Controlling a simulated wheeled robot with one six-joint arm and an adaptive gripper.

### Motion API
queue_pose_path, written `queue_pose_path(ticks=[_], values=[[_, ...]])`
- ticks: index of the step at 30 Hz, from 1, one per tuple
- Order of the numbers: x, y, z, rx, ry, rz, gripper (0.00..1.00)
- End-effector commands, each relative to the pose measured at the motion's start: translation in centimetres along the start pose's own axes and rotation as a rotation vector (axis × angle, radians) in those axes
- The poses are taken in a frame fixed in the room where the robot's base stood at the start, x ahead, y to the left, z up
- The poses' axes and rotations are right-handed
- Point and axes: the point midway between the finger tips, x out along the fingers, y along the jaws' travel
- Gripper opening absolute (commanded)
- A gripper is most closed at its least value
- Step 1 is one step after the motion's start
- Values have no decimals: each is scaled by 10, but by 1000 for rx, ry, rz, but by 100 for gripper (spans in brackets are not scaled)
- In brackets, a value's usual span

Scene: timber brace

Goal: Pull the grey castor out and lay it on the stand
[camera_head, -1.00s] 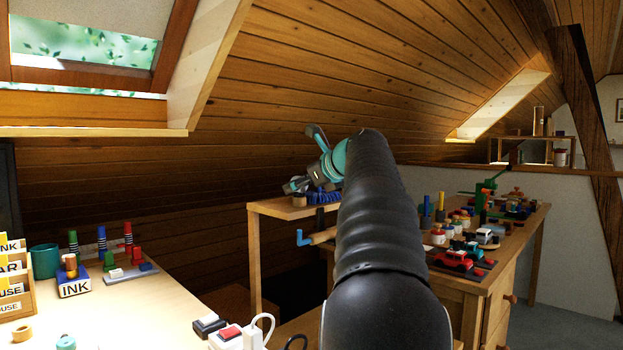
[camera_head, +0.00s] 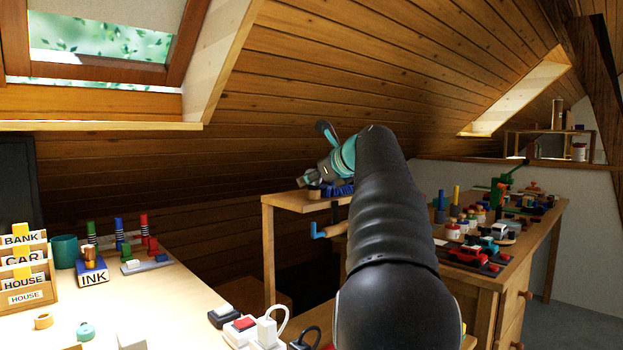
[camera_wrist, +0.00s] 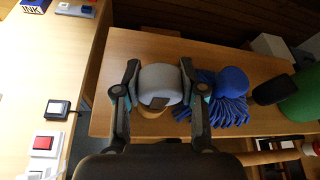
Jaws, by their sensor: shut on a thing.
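The grey castor (camera_wrist: 160,84), a rounded grey piece with a dark slot in its lower side, is between the two fingers of my gripper (camera_wrist: 160,92) in the wrist view. The gripper is shut on it. A pale wooden round piece (camera_wrist: 152,113) shows just below the castor; I cannot tell whether they touch. I cannot make out which thing is the stand.
A blue knob with a fringe (camera_wrist: 232,82) is close beside the right finger. A green cylinder (camera_wrist: 300,100) lies farther right. Switches (camera_wrist: 43,144) are on the left bench. A blue crank (camera_head: 320,231) sticks out under the small table's top. Toy cars (camera_head: 468,254) stand on the right bench.

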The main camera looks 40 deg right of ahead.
Motion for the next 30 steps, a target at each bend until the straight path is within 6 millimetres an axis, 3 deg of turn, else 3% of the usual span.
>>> queue_pose_path(ticks=[30], values=[[-10, -8, 25, 0, 0, 0, 0]])
